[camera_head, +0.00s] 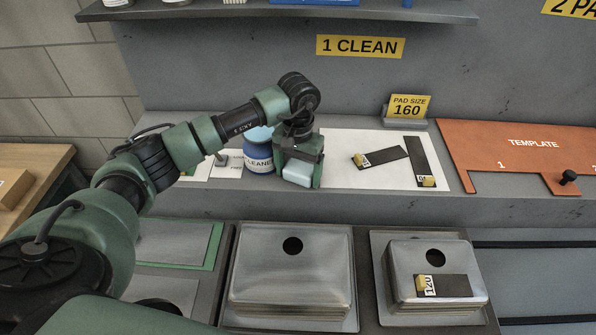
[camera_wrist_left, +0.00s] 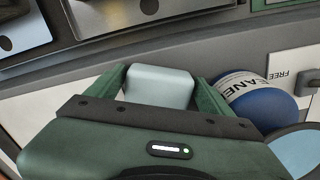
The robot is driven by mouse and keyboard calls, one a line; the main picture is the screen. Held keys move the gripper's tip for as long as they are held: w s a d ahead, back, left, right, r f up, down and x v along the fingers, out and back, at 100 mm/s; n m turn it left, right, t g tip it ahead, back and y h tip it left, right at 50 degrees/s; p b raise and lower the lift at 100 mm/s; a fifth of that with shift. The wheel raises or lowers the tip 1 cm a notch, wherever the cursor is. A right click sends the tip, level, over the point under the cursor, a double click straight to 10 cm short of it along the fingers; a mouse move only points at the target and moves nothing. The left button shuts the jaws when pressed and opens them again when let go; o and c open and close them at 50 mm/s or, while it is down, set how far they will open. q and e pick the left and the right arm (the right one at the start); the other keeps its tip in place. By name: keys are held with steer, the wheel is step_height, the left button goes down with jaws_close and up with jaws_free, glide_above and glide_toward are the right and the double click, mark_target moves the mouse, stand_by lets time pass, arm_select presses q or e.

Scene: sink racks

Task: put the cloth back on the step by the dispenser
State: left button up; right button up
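The cloth (camera_head: 297,172) is a pale blue-white folded block. It also shows in the wrist view (camera_wrist_left: 158,87), between the two green fingers of my left gripper (camera_head: 298,174), which press against its sides. The gripper points down over the grey step (camera_head: 400,203), right of the dispenser (camera_head: 258,155), a blue bottle with a "CLEANER" label. The bottle also shows beside the right-hand finger in the wrist view (camera_wrist_left: 255,103). I cannot tell whether the cloth touches the step. My right gripper is not in view.
A white sheet with dark pads (camera_head: 381,157) lies right of the gripper. Further right are a "PAD SIZE 160" sign (camera_head: 409,106) and an orange template board (camera_head: 500,145). Metal sink blocks (camera_head: 290,270) stand below the step. A shelf (camera_head: 400,12) overhangs the back.

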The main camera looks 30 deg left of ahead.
mark_target(298, 171)
arm_select(q)
steer(key=shift+r, duration=0.2)
steer(key=shift+w+r, duration=0.1)
steer(key=shift+r, duration=0.15)
step_height(298, 171, up, 12)
steer(key=b, duration=0.4)
steer(key=shift+f, duration=0.25)
